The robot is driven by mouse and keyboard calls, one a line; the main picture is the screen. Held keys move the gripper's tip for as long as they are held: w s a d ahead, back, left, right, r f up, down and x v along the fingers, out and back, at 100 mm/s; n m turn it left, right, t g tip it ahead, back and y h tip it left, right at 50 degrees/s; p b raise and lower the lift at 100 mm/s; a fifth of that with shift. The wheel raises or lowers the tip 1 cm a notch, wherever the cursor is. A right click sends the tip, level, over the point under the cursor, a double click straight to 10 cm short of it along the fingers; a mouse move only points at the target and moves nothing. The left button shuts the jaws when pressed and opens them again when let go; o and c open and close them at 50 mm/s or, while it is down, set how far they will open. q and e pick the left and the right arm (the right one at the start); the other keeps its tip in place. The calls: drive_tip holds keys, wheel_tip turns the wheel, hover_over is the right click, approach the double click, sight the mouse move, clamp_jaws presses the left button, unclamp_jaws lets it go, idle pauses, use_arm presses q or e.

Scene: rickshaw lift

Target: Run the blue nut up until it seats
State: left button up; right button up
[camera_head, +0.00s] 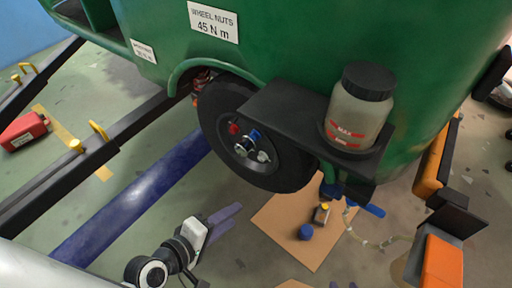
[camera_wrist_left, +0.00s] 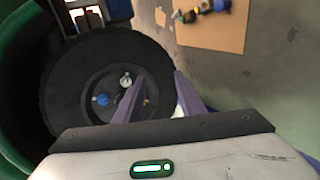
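The blue nut (camera_head: 254,134) is on the wheel's hub, at the upper right of the hub centre in the head view. It also shows in the left wrist view (camera_wrist_left: 100,100), left of my fingers. I cannot tell how far it is threaded. The black wheel (camera_head: 219,104) hangs under the green body. A red nut (camera_head: 233,128) and a silver nut (camera_head: 263,156) are also on the hub. My left gripper (camera_head: 229,216) is open and empty, below the wheel in the picture and apart from it. Its purple fingers stand apart in the wrist view (camera_wrist_left: 158,80). My right gripper is not in view.
A black shelf (camera_head: 268,100) juts out right of the wheel, holding a jar (camera_head: 355,115) with a black lid. A cardboard sheet (camera_head: 285,225) with tools lies on the floor. A dark blue beam (camera_head: 130,205) runs left of the wheel.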

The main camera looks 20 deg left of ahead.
use_arm(q)
drive_tip(key=w+a+r+n+t+h+b, duration=0.1)
drive_tip(key=w+r+n+t+b, duration=0.3)
drive_tip(key=n, duration=0.6)
drive_tip(key=n+t+b, duration=0.1)
drive_tip(key=n+t, duration=0.1)
drive_tip(key=n, duration=0.8)
approach(253, 137)
drive_tip(key=shift+h, duration=0.3)
drive_tip(key=x, duration=0.7)
drive_tip(key=shift+w, duration=0.45)
drive_tip(key=shift+c, duration=0.4)
clamp_jaws()
